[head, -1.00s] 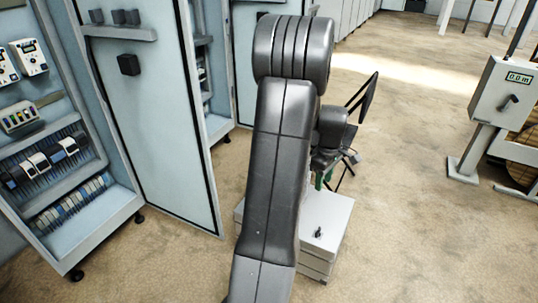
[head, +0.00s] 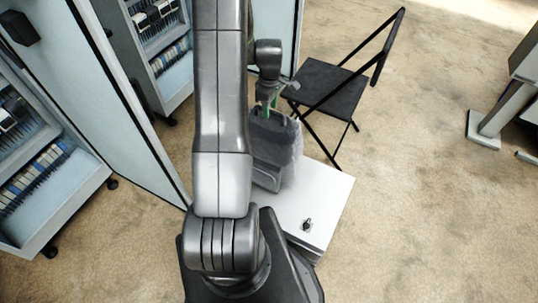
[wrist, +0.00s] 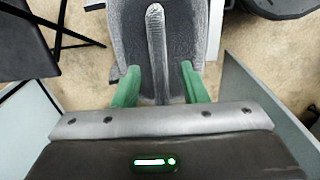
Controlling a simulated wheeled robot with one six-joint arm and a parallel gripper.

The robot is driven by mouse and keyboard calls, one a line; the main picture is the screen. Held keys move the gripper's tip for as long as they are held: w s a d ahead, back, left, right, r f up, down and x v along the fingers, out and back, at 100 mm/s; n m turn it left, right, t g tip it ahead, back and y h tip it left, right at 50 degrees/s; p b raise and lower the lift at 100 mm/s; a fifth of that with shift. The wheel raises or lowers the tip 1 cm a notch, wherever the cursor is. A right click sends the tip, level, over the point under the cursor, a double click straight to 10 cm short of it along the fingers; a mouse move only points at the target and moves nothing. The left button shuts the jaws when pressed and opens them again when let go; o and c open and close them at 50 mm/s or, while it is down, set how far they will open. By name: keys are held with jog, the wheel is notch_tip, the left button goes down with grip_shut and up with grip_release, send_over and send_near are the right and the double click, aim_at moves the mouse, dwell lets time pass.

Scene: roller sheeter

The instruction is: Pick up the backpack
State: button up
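The grey backpack (head: 273,150) stands upright on a white box, partly hidden behind my arm in the head view. In the wrist view its dark top (wrist: 180,55) fills the upper middle, with a lighter grey strap or handle running down the centre. My gripper (head: 270,103) points down at the top of the backpack. In the wrist view its two green fingers (wrist: 160,84) are apart, one on each side of the strap, with visible space between strap and fingers. Whether the fingers touch the pack's top cannot be told.
The white box (head: 325,195) has a small black latch on top. A black folding chair (head: 335,88) stands behind it to the right. Open electrical cabinets (head: 75,170) line the left. A grey control stand (head: 500,105) is at the far right. Carpet between chair and stand is clear.

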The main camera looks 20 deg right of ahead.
jog(key=shift+f, duration=1.4)
jog(key=shift+c, duration=0.2)
grip_shut()
jog(key=shift+w+r, duration=0.1)
